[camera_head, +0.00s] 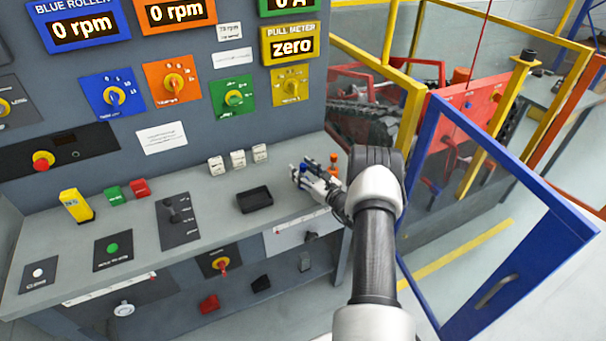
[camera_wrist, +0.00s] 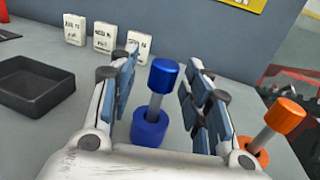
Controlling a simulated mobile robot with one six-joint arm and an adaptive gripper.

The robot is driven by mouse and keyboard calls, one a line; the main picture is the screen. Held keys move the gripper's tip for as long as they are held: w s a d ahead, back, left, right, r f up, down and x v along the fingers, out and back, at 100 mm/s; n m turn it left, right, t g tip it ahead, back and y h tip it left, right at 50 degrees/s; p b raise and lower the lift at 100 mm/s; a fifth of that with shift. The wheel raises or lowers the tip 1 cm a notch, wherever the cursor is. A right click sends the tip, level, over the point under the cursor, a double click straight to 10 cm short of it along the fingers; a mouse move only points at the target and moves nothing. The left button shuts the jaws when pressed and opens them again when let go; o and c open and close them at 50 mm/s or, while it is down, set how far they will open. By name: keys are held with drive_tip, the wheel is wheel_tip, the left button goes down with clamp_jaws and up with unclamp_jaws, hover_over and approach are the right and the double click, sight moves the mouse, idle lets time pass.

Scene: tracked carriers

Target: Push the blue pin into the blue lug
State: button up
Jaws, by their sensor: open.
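The blue pin (camera_wrist: 164,76) has a blue cap on a bare grey shaft in the wrist view. Its shaft runs down to the round blue lug (camera_wrist: 149,128) on the bench, with a length of shaft showing between cap and lug. My gripper (camera_wrist: 162,88) is open, with one finger on each side of the pin and a visible gap to the cap. In the head view my gripper (camera_head: 314,184) is over the right end of the bench and hides most of the blue pin and lug.
An orange pin (camera_wrist: 286,115) stands in an orange lug (camera_wrist: 254,153) close to the right finger. A black tray (camera_head: 255,199) and several white labelled blocks (camera_head: 238,158) are on the bench to the left. A blue-framed gate (camera_head: 499,290) stands at the right.

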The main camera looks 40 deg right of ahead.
drive_tip(key=shift+c, duration=0.6)
clamp_jaws()
